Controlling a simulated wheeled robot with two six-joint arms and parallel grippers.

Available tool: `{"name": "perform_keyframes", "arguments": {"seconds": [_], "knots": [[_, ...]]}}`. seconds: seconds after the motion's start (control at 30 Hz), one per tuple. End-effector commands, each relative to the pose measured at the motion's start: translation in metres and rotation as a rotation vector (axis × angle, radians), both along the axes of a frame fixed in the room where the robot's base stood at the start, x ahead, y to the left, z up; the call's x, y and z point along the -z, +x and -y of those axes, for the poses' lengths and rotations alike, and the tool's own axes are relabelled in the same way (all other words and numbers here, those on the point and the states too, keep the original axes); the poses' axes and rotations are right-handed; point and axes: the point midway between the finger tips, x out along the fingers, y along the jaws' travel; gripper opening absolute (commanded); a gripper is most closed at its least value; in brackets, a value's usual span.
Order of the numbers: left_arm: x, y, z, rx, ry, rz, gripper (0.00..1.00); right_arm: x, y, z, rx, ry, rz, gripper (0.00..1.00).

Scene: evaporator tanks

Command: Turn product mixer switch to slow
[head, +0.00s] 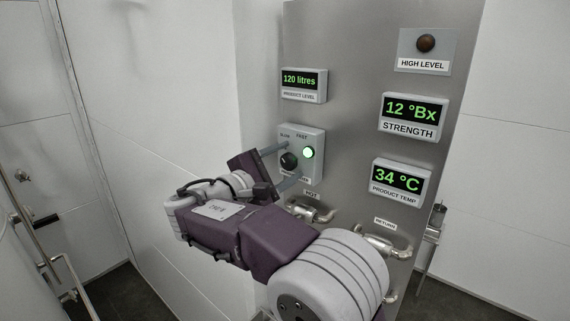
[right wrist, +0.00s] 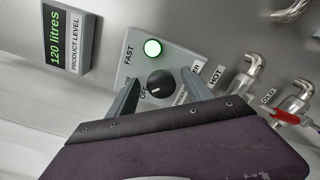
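The mixer switch box (head: 316,166) is a light grey panel on the steel wall, with SLOW and FAST labels along its top and a lit green lamp (head: 308,153). Its black round knob (head: 289,160) also shows in the right wrist view (right wrist: 160,84), with a small white mark on its face; its exact setting is hard to read. My right gripper (head: 293,163) is open in front of the box. In the right wrist view its two fingers (right wrist: 160,75) stand on either side of the knob with visible gaps. Part of the box's lower lettering is hidden. My left gripper is out of view.
A product level display (head: 304,85) sits above the box. Strength (head: 413,118) and product temperature (head: 402,182) displays are to the right. Metal pipes and valves (head: 311,213) stick out below the box, close to my right arm. White walls lie to the left.

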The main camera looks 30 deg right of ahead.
Motion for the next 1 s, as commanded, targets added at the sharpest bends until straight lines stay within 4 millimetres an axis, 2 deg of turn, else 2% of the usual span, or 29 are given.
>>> {"name": "perform_keyframes", "arguments": {"seconds": [0.17, 0.27, 0.5, 0.6, 1.0], "knots": [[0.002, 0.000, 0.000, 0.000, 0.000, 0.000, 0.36, 0.002, -0.001, -0.003, -0.002, 0.000, -0.002, 0.59], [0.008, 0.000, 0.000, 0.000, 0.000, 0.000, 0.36, 0.004, -0.005, -0.017, -0.004, 0.001, 0.000, 0.59], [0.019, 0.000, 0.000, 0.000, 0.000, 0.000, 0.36, 0.003, -0.025, -0.064, -0.005, 0.002, -0.001, 0.59], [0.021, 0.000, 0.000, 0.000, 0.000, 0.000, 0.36, 0.003, -0.030, -0.076, -0.002, 0.002, -0.001, 0.59], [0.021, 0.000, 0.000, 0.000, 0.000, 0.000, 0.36, 0.002, -0.033, -0.081, 0.001, 0.002, -0.002, 0.59]]}}
